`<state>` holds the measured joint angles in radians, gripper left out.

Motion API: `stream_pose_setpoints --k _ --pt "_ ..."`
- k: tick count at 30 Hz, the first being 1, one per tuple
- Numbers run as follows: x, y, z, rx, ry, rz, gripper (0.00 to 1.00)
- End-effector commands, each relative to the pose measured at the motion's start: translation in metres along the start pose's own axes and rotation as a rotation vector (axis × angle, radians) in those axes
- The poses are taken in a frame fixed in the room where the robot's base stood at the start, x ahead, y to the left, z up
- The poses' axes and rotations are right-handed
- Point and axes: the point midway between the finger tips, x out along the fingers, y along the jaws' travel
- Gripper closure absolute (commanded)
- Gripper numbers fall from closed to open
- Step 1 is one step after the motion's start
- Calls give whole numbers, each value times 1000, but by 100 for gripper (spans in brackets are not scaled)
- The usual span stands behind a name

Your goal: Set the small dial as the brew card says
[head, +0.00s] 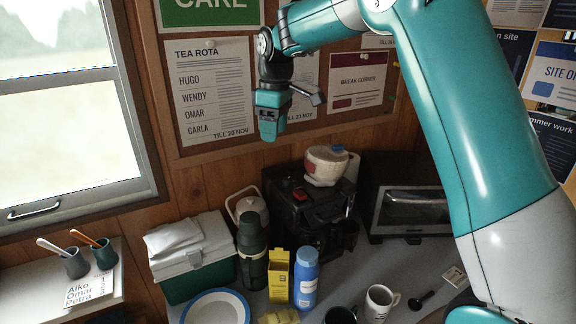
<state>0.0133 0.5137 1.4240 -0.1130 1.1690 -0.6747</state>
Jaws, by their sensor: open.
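My gripper (268,128) hangs in the air in front of the notice board, pointing down, open with nothing seen in it. Below it on the counter stands a black machine (283,207) with a red part on top, perhaps the brewer. I cannot make out a small dial on it. I cannot tell which card is the brew card.
A green flask (252,262), yellow box (279,278) and blue bottle (306,282) stand before the machine. A green-and-white box (190,270) is left, a toaster oven (410,195) right. A white mug (379,302) and blue-rimmed plate (215,308) are in front.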

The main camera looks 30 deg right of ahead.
Motion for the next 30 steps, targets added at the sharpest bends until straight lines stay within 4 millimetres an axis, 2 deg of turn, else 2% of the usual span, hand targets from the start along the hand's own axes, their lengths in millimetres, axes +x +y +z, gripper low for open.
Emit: stream_pose_setpoints --k 1,3,6,9,13,17,30 --pt "-2 27 -2 1 -16 3 47" --pt "2 54 -2 -6 -33 6 47" --pt "6 80 1 -12 -48 7 47" --pt "10 92 4 -15 -55 6 47" --pt "20 96 5 -17 -58 5 47" --pt "41 95 7 -16 -59 3 47" --pt "139 96 12 -16 -58 4 47"
